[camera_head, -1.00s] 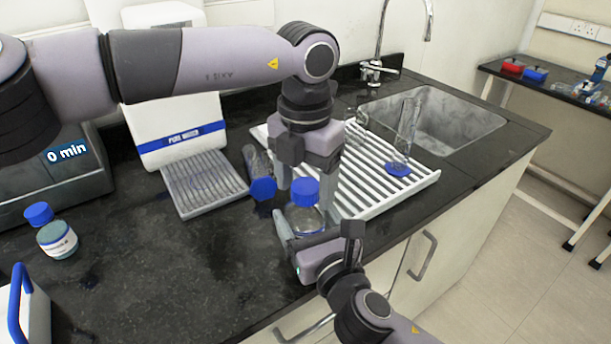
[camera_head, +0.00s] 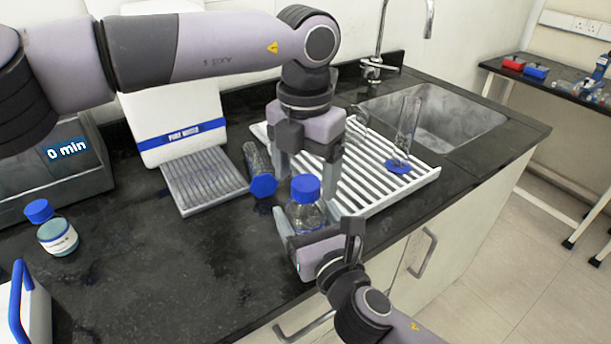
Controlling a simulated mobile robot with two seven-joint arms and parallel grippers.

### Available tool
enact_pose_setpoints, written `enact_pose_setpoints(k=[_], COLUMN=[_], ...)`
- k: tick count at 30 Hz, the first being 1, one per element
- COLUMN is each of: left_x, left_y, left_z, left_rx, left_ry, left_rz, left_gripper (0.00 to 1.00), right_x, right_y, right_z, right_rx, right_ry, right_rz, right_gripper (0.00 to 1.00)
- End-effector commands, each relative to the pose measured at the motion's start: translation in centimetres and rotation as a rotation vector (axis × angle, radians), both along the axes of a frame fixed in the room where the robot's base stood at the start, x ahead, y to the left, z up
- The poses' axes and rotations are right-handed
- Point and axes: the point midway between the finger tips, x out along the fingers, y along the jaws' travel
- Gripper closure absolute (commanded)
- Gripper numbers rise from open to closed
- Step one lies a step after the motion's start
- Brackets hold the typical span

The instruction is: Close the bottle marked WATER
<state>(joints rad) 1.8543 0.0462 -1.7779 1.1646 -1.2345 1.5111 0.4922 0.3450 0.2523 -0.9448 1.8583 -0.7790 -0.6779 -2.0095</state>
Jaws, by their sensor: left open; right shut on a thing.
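A clear glass bottle (camera_head: 304,218) stands upright near the counter's front edge, with a blue cap (camera_head: 306,187) sitting on its neck. No WATER marking is readable on it. My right gripper (camera_head: 309,228) is shut around the bottle's body from the front. My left gripper (camera_head: 304,181) points down above the bottle. It is open, its fingers on either side of and slightly above the cap, and nothing is held in it.
A drying rack (camera_head: 425,178) with a glass cylinder (camera_head: 408,125) is at right, before the sink (camera_head: 470,125). Another cylinder (camera_head: 257,160) lies behind the bottle. A blue-capped jar (camera_head: 57,238) stands left.

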Motion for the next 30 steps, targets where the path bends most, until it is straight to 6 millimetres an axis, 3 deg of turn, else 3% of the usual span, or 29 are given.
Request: enact_pose_setpoints(k=[9, 15, 28, 29, 30], left_x=[0.0, 0.0, -0.1, -0.1, -0.1], left_y=[-0.1, 0.0, 0.0, 0.0, 0.0], left_z=[6.8, 9.7, 10.7, 10.7, 10.7], left_rx=[-0.001, 0.000, 0.000, 0.000, 0.000], left_ry=[-0.004, -0.002, 0.000, 0.000, 0.000], left_rz=[0.000, 0.000, -0.001, -0.001, -0.001], left_gripper=[0.22, 0.22, 0.22, 0.22, 0.22], right_x=[0.0, 0.0, 0.0, 0.0, 0.0], right_y=[0.0, 0.0, 0.0, 0.0, 0.0], right_z=[-0.1, -0.1, 0.0, 0.0, 0.0], right_rx=[0.000, 0.000, 0.000, 0.000, 0.000], right_ry=[0.001, 0.001, 0.001, 0.001, 0.001], right_rz=[-0.001, -0.001, -0.001, -0.001, 0.000], right_gripper=[1.00, 1.00, 1.00, 0.13, 0.00])
